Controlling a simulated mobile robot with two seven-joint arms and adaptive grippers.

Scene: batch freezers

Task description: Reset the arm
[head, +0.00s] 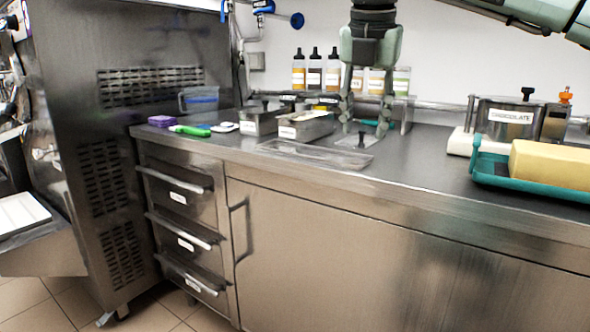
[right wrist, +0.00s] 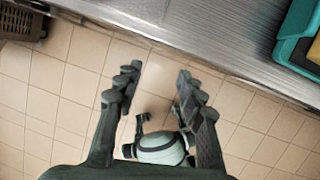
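My right gripper (head: 367,115) hangs from the top of the head view with its two grey fingers pointing down. It appears in front of the counter and the bottles behind it. In the right wrist view, the same gripper (right wrist: 157,82) has its fingers spread apart with nothing between them; tiled floor shows below. My right arm comes in from the upper right of the head view. A rounded grey-green part of my own body shows between the fingers at the bottom of the wrist view. My left gripper is not seen.
The steel counter (head: 430,178) holds a clear lid (head: 310,155), metal containers (head: 300,126), bottles (head: 315,72), a chocolate pot (head: 508,118) and a teal tray (head: 487,173) with a yellow block (head: 552,165). Its edge (right wrist: 230,70) crosses the wrist view. The tiled floor (right wrist: 70,75) is clear at left.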

